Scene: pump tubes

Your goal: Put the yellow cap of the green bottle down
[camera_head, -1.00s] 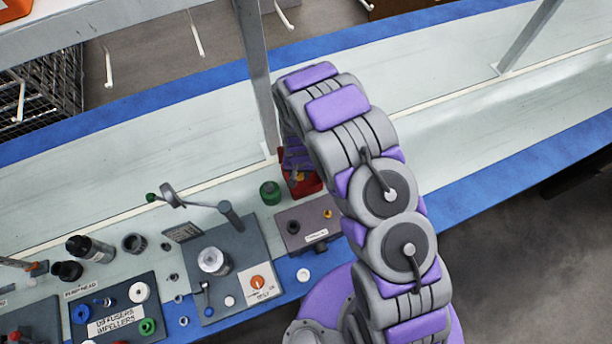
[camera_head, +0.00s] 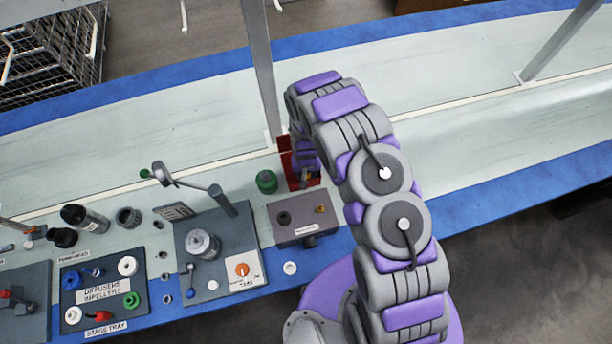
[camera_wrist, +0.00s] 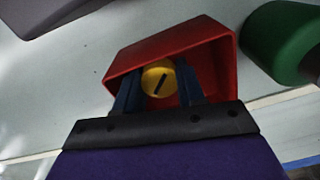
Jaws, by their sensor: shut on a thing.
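The yellow cap (camera_wrist: 158,78) shows in the wrist view as a round disc with a dark slot. My gripper (camera_wrist: 157,88) is shut on it, with one blue finger on each side. The cap and fingertips are over or inside the open red bin (camera_wrist: 185,40); I cannot tell how high above its floor. The green bottle (camera_wrist: 285,45) stands beside the bin, and it also shows in the head view (camera_head: 267,181). In the head view my gripper is at the red bin (camera_head: 288,160), and the cap is hidden there.
A grey box (camera_head: 300,232) with knobs stands in front of the bin. A grey fixture plate (camera_head: 215,262) with a lever and a tray (camera_head: 105,290) of small parts lie to the left. A grey post (camera_head: 262,80) rises behind the bin. The bench beyond is clear.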

